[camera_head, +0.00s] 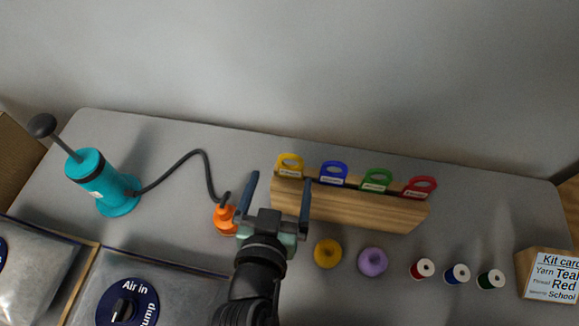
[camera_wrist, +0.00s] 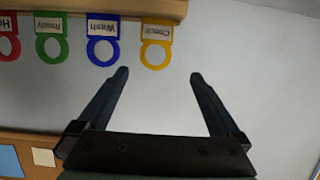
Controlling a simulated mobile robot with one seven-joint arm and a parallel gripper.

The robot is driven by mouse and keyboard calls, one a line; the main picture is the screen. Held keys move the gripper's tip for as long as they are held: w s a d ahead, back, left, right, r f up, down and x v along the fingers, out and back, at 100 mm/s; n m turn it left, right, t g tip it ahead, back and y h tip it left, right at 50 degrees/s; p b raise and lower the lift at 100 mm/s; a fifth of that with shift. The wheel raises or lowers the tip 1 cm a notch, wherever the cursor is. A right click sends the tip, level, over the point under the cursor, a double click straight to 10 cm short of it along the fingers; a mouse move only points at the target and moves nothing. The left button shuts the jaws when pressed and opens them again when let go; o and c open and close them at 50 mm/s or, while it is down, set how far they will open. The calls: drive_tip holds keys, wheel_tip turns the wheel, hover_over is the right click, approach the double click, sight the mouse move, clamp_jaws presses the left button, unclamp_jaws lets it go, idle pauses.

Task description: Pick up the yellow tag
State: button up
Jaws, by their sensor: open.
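The yellow tag (camera_head: 289,164) stands at the left end of a wooden rack (camera_head: 350,205), with a ring top and a white label. In the wrist view the yellow tag (camera_wrist: 156,45) hangs from the rack edge (camera_wrist: 130,6), its label reading "Check". My gripper (camera_head: 279,183) is open and empty, in front of the rack's left end. In the wrist view my gripper's fingertips (camera_wrist: 159,75) are apart, with the yellow ring just beyond and between them; nothing is between the fingers.
Blue (camera_head: 333,172), green (camera_head: 376,180) and red (camera_head: 419,187) tags share the rack. A teal pump (camera_head: 100,182) with a hose and orange end (camera_head: 225,218) stands left. Yarn rings (camera_head: 328,253), spools (camera_head: 422,268) and a kit card (camera_head: 551,277) lie in front and right.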

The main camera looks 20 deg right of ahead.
sight(291, 172)
drive_tip(key=shift+g, duration=0.4)
drive_tip(key=w+d+f, duration=0.1)
drive_tip(key=f, duration=0.1)
drive_tip(key=w+d+f, duration=0.1)
drive_tip(key=f, duration=0.1)
drive_tip(key=w+d+f, duration=0.1)
drive_tip(key=w, duration=0.1)
drive_tip(key=shift+d+f+p, duration=0.2)
drive_tip(key=shift+f+p, duration=0.2)
drive_tip(key=shift+p+x, duration=0.4)
drive_tip(key=shift+x, duration=2.3)
drive_tip(key=shift+w+r, duration=0.1)
drive_tip(key=shift+r, duration=0.1)
drive_tip(key=c, duration=1.4)
